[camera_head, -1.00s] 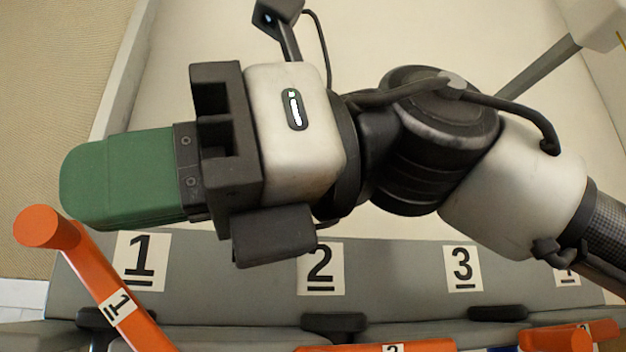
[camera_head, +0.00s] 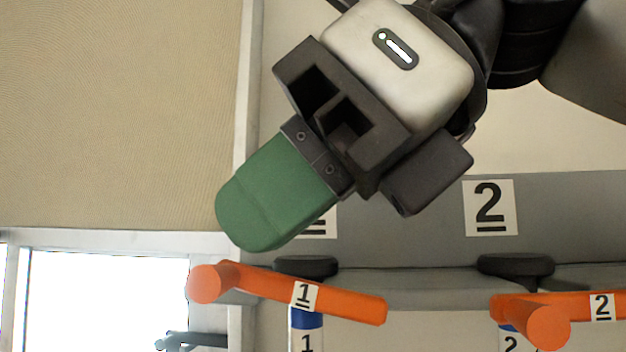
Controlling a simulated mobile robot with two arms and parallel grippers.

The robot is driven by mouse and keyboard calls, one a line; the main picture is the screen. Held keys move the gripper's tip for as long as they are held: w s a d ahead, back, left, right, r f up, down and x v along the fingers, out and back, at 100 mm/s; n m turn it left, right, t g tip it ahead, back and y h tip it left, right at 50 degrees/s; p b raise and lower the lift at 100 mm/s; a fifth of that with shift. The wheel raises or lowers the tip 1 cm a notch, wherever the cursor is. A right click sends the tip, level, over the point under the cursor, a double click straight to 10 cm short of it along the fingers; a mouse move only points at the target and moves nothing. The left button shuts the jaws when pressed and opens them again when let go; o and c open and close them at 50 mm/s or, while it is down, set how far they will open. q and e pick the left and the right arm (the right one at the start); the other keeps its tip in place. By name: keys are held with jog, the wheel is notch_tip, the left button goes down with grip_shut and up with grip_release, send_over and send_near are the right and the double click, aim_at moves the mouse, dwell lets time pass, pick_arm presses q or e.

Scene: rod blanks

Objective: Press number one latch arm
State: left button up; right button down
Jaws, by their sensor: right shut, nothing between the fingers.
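The number one latch arm (camera_head: 345,301) is an orange bar with a white "1" tag and a round knob at its left end. It lies nearly level, sloping slightly down to the right, at the lower middle of the head view. My right gripper (camera_head: 250,225) is shut, with its green fingers together and nothing between them. Its tip is just above the knob end in the picture; I cannot tell the gap in depth. The gripper hides most of the "1" placard (camera_head: 322,224) on the grey panel. My left gripper is not in view.
The number two latch arm (camera_head: 570,306), also orange, is at the lower right, below the "2" placard (camera_head: 489,208). Black brackets (camera_head: 306,266) sit above each latch arm. A blue-and-white post marked "1" (camera_head: 306,335) stands below the first arm.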

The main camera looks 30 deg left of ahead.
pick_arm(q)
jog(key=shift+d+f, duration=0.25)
pick_arm(e)
jog(key=shift+s+f, duration=0.15)
jog(key=shift+s, duration=0.1)
jog(key=shift+w+d, duration=0.15)
jog(key=shift+w, duration=0.05)
